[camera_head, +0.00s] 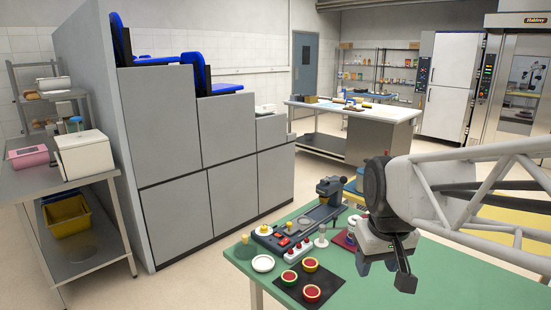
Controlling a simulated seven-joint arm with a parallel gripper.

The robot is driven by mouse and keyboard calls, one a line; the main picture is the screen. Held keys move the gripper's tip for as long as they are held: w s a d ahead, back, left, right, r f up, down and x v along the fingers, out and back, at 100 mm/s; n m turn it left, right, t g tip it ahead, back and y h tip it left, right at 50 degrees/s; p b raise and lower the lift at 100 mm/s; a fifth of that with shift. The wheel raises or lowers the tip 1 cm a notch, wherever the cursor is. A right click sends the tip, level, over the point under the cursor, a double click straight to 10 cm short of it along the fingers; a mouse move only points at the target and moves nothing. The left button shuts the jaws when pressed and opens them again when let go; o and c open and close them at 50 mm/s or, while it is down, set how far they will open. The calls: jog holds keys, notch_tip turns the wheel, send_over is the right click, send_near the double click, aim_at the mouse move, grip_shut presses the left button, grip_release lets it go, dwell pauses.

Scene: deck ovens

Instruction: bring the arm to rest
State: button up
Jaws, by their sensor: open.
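My gripper (384,272) hangs from my arm above the right part of the green table (450,285). Its two fingers point down and stand apart, with nothing seen between them. The arm reaches in from the right edge of the view. A dark red item (346,238) lies on the table just left of the gripper and is partly hidden by it.
A black mat with red round pieces (311,293), a white dish (263,263) and a grey device (300,228) stand left of the gripper. The green table's right front is clear. Grey cabinets (180,210) and a white-topped workbench (385,110) stand beyond.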

jog(key=s+f+m, duration=0.1)
jog(key=s+f, duration=0.2)
jog(key=s, duration=0.7)
jog(key=shift+s+a+f+m, duration=0.2)
jog(key=shift+s+f+m, duration=0.1)
jog(key=shift+s+f, duration=0.1)
